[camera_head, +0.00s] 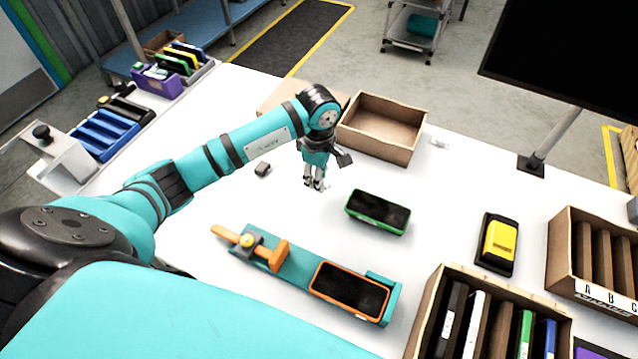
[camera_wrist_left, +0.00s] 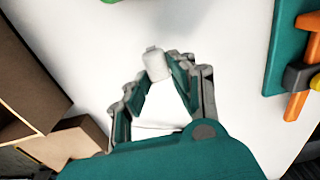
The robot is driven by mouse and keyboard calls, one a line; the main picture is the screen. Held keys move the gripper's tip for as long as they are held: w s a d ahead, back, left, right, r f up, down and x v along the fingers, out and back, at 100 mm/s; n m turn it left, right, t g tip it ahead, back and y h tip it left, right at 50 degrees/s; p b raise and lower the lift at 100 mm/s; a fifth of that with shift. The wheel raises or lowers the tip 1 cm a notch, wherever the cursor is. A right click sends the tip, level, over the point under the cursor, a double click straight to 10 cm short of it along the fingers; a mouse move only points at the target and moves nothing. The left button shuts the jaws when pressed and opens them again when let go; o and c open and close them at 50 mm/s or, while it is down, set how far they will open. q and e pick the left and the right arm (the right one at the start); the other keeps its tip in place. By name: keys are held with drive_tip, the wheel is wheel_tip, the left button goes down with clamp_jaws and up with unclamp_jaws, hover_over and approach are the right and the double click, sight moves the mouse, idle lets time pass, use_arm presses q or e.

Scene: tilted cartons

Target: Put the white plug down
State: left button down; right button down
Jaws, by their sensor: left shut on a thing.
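My left gripper (camera_head: 315,184) hangs over the white table (camera_head: 205,215), with its fingers pointing down. In the left wrist view, my left gripper (camera_wrist_left: 168,72) is shut on the white plug (camera_wrist_left: 155,65), a small pale block between the fingertips. The plug's far end sticks out past the fingertips. In the head view the plug is too small against the white table to make out clearly. I cannot tell whether it touches the table. My right gripper is not in view.
An open carton (camera_head: 383,130) stands behind the gripper. A teal fixture (camera_head: 300,273) holds an orange-rimmed device (camera_head: 349,289) in front. Bare table surrounds the gripper.

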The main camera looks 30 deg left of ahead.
sight(318, 193)
use_arm(q)
wheel_tip(318, 193, down, 3)
drive_tip(key=shift+f+p, duration=0.1)
drive_tip(key=shift+p, duration=0.4)
drive_tip(key=shift+f, duration=0.25)
drive_tip(key=shift+f, duration=0.1)
drive_tip(key=shift+f+b, duration=0.15)
drive_tip(key=shift+b, duration=0.2)
drive_tip(key=c, duration=1.1)
unclamp_jaws()
